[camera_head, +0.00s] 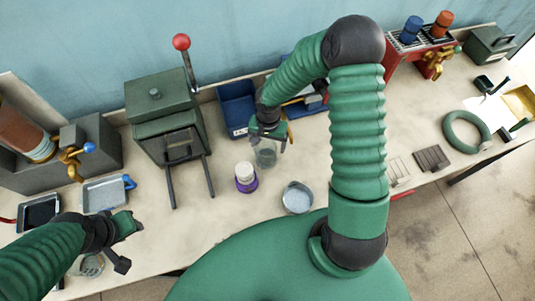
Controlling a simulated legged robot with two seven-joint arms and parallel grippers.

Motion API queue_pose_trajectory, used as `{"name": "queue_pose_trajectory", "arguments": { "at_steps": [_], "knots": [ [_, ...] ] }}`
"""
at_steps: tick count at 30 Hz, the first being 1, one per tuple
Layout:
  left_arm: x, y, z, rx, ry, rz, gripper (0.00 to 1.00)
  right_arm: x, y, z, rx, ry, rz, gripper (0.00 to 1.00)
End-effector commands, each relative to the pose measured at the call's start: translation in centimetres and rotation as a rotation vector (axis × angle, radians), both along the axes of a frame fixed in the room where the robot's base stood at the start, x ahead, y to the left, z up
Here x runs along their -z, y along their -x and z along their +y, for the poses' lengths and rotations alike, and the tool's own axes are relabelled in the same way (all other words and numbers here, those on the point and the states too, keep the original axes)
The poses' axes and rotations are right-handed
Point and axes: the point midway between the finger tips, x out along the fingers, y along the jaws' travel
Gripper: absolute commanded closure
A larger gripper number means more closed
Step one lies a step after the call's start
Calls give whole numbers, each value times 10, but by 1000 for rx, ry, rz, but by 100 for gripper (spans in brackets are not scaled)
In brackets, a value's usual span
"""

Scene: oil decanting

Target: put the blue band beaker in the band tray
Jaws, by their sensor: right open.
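A clear glass beaker (265,157) stands on the bench in the middle, directly below my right gripper (269,135). Its upper part is partly covered by the gripper, and I cannot make out a blue band on it. The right gripper is open, its fingers at the beaker's rim; whether they touch it I cannot tell. A blue tray (234,101) with a small white label stands behind and left of the beaker; which tray is the band tray is not clear. My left gripper (128,240) is at lower left; its jaws are unclear. Another glass vessel (91,265) shows beside it, partly hidden.
A purple jar with white lid (245,177) and a metal pot (297,198) stand close in front of the beaker. A green press with a red-knobbed lever (181,42) is at left. A second blue tray (309,107) is partly behind my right arm.

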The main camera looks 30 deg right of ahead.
Motion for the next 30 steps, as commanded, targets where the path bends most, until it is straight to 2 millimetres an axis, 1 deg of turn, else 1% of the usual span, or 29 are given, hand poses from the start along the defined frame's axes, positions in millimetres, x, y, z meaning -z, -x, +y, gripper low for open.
{"name": "queue_pose_trajectory", "arguments": {
  "at_steps": [5,9,12,18,19,30],
  "knots": [
    [-5,0,0,0,0,0,64,18,3,3,-3,-1,3,17],
    [-11,0,0,-1,0,-1,64,45,6,6,-3,-3,1,17],
    [-12,0,0,-1,0,0,64,57,5,6,-1,-1,0,17],
    [-11,0,0,0,0,0,64,59,4,5,0,-1,-2,17],
    [-11,0,0,0,0,0,64,59,4,5,0,-1,-1,18],
    [-11,0,0,0,0,0,64,59,4,6,-1,-1,-2,66]
  ]
}}
